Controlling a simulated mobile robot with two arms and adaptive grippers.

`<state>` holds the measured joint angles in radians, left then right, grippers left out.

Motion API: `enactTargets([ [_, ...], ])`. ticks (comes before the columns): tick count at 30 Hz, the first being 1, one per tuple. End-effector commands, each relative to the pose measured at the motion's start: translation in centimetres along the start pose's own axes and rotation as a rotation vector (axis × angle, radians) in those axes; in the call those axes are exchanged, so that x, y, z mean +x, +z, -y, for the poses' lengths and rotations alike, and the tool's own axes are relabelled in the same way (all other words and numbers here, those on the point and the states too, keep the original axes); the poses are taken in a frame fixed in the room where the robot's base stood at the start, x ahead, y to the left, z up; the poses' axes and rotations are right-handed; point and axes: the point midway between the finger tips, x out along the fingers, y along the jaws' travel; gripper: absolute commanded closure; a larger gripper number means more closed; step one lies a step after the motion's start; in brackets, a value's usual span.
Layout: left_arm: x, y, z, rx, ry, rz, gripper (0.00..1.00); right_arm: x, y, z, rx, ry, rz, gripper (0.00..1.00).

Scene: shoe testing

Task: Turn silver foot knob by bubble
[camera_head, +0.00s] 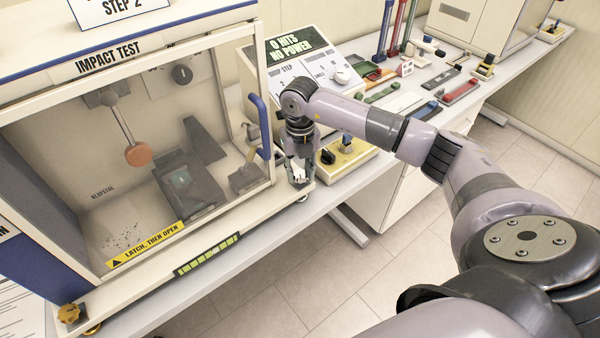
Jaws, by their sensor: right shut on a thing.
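The impact test machine (150,250) stands on the bench at the left. A green bubble level strip (207,255) runs along its front lower edge. My right gripper (298,175) points down at the machine's front right corner, just right of the strip's end. It is shut on a small pale silver piece (297,169), which looks like the silver foot knob; the fingers hide most of it. A brass-coloured foot knob (68,313) sits at the front left corner. My left gripper is not in view.
A blue door handle (260,125) stands close to the left of my right wrist. A control box (300,60) reads "0 HITS NO POWER". A small yellow-topped box with a black knob (346,146) is just right of the gripper. Several tools lie farther along the bench.

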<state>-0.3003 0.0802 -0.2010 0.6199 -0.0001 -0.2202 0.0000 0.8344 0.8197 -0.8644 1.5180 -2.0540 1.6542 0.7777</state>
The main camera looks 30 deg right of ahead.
Motion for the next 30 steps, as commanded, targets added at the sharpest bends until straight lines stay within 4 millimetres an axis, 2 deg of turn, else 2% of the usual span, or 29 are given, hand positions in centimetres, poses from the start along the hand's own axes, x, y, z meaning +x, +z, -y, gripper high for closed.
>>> enactTargets([
  [18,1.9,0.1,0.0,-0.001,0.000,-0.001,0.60,0.0,0.1,0.0,0.542,0.001,0.003,0.96],
  [30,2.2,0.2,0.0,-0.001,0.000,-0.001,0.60,-0.1,0.1,0.0,0.713,0.000,0.002,0.96],
])
